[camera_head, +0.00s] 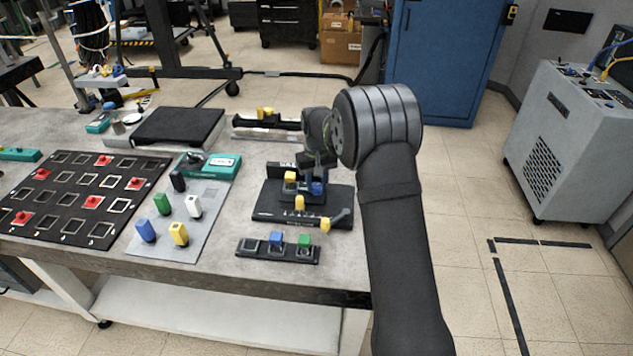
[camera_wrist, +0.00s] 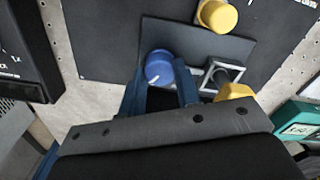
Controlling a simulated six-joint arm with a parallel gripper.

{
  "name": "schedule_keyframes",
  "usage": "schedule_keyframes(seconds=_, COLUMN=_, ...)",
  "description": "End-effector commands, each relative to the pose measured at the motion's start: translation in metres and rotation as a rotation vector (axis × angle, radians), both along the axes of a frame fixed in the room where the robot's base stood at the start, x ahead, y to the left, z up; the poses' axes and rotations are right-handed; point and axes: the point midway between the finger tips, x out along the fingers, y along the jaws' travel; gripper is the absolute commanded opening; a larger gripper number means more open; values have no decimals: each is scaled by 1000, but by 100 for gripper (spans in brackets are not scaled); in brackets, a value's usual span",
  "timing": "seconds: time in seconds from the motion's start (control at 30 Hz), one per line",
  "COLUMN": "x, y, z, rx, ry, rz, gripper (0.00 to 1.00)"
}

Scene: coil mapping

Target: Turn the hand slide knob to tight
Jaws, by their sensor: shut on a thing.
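A blue knob (camera_wrist: 158,66) stands on the dark fixture in the wrist view, with a short white mark near its lower edge. It also shows in the camera_head view (camera_head: 318,188) at the right side of the black fixture (camera_head: 268,212). My gripper (camera_wrist: 162,82) is shut on this knob, with one blue finger on each side of it. In the camera_head view, my gripper (camera_head: 317,168) comes down over the knob from above. No readable tight label shows beside the knob.
Yellow knobs sit close by on the fixture (camera_head: 290,177), (camera_head: 300,202), (camera_head: 325,225). A strip with blue and green blocks (camera_head: 277,250) lies in front. At left are a plate with coloured blocks (camera_head: 205,218) and a black slotted board (camera_head: 75,195).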

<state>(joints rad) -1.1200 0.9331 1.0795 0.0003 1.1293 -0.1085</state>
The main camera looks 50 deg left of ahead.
Motion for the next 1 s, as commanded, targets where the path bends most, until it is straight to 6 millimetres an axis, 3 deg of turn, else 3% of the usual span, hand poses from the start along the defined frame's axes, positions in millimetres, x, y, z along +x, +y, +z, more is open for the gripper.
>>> schedule_keyframes(seconds=0.4, x=1, y=0, z=1, rx=1, ry=-2, rz=-176, gripper=7)
schedule_keyframes(seconds=0.93, x=1, y=0, z=1, rx=1, ry=-2, rz=-197, gripper=7)
schedule_keyframes(seconds=0.97, x=1, y=0, z=1, rx=1, ry=-2, rz=-197, gripper=34)
schedule_keyframes(seconds=1.0, x=1, y=0, z=1, rx=1, ry=-2, rz=-197, gripper=42)
